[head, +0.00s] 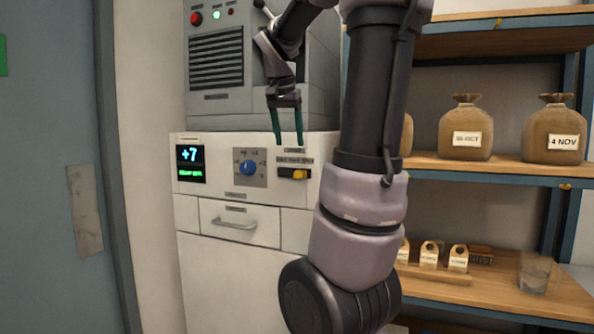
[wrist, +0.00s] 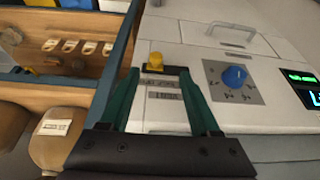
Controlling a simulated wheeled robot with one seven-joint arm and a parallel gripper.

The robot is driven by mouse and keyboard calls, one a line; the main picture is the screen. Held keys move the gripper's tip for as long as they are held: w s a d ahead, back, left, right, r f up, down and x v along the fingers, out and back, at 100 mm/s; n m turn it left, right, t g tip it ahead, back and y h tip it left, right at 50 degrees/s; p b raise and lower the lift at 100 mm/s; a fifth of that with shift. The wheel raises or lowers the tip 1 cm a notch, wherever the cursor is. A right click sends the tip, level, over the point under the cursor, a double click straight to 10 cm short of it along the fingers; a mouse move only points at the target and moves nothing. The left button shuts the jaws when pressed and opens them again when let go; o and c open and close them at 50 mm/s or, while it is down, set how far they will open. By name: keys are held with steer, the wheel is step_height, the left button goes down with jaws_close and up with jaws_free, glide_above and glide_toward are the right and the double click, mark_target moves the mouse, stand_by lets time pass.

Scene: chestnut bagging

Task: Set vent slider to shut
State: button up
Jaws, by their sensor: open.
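The vent slider is a yellow knob (head: 299,174) in a short dark slot on the white cabinet front, to the right of the blue dial. In the head view the knob sits toward the right part of its slot. The slider knob also shows in the wrist view (wrist: 155,60), beyond and between the fingertips. My gripper (head: 289,142) has two green fingers, open and empty, pointing down in front of the panel just above the slider. Its fingers also show in the wrist view (wrist: 157,75). The small label print by the slider is too small to read.
A blue dial (head: 248,167) and a display reading +7 (head: 190,163) are left of the slider. A drawer handle (head: 234,224) sticks out below. A grey vented machine (head: 216,65) stands above. Shelves with sacks (head: 465,128) are at the right.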

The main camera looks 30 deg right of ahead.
mark_target(297, 171)
steer(key=x, duration=0.5)
steer(key=d+x, duration=0.1)
steer(key=x, duration=0.4)
steer(key=shift+w+d+f, duration=0.15)
steer(key=shift+d, duration=0.15)
steer(key=shift+c, duration=0.3)
jaws_close()
steer(key=shift+w, duration=0.1)
stand_by(0.7)
